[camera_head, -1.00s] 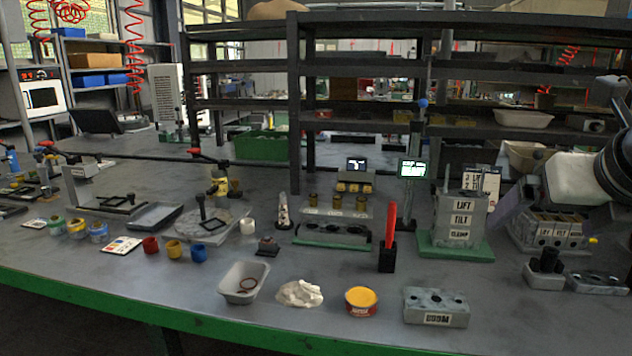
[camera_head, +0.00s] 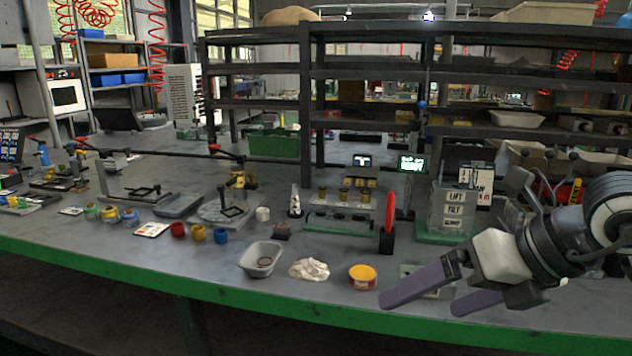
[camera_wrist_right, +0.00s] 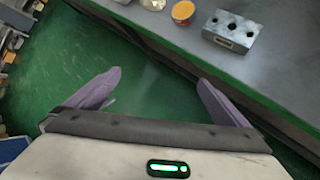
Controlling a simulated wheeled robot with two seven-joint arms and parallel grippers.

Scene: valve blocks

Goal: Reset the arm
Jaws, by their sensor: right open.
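My right gripper (camera_head: 420,297) reaches in from the right in the head view, over the front right of the bench. Its two purple fingers are spread apart with nothing between them. In the right wrist view the fingers (camera_wrist_right: 158,90) are also apart, with the green floor beyond them. A grey block with round holes (camera_wrist_right: 233,30) lies on the bench in the wrist view; in the head view the gripper mostly hides it. A yellow-topped red tin (camera_head: 362,277) stands left of the gripper, apart from it. My left gripper does not show.
A red-handled tool stands in a black holder (camera_head: 387,241). A LIFT/TILT panel (camera_head: 453,210) stands behind the gripper. The bench's green front edge (camera_head: 255,300) runs below.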

